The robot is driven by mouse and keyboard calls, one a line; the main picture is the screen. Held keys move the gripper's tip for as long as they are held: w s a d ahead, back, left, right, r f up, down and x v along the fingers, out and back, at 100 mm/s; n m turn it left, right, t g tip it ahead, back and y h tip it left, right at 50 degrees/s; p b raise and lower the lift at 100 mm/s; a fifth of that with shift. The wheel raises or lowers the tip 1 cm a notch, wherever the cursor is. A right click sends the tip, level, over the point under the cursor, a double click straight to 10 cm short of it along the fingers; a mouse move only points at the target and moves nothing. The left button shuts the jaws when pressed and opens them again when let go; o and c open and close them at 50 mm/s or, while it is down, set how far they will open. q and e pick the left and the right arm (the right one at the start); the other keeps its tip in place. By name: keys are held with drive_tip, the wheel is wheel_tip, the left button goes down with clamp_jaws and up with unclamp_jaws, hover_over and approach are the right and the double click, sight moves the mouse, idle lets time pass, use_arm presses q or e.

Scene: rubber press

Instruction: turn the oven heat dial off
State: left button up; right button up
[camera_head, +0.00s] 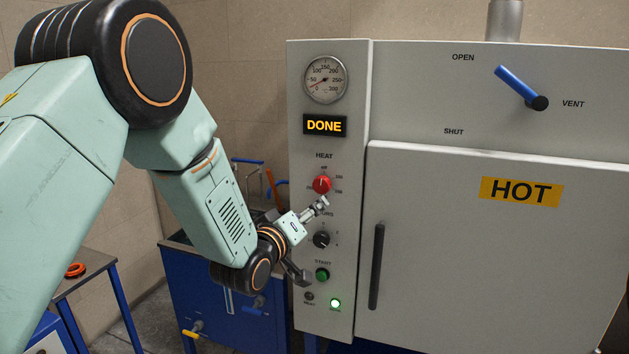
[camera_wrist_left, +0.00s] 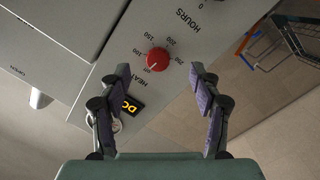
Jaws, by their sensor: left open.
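The red heat dial (camera_head: 322,184) sits on the oven's grey control panel, under the HEAT label. It also shows in the left wrist view (camera_wrist_left: 158,59), with numbers around it. Its pointer mark is too small to read surely. My left gripper (camera_head: 316,208) is in front of the panel, just below the dial in the head view. In the left wrist view its two fingers (camera_wrist_left: 160,76) are spread and empty, with the dial beyond and between their tips. They appear apart from the dial. My right gripper is not in view.
The panel also has a gauge (camera_head: 325,79), a DONE display (camera_head: 325,126), a black hours dial (camera_head: 321,240) and a green start button (camera_head: 322,275). The oven door handle (camera_head: 377,266) and blue vent lever (camera_head: 520,87) are to the right. A blue cabinet (camera_head: 225,300) stands left.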

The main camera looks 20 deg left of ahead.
sight(321, 188)
use_arm(q)
drive_tip(key=w+m, duration=0.2)
drive_tip(key=w, duration=0.1)
drive_tip(key=w+r+m+y+p, duration=0.1)
drive_tip(key=w+m, duration=0.1)
drive_tip(key=w, duration=0.1)
drive_tip(key=w+m+p, duration=0.1)
drive_tip(key=w+m, duration=0.2)
drive_tip(key=shift+w+a+r+t+y, duration=0.1)
drive_tip(key=shift+w+r+t+y, duration=0.2)
drive_tip(key=shift+w+r+t, duration=0.1)
drive_tip(key=shift+w, duration=0.15)
drive_tip(key=shift+f, duration=0.1)
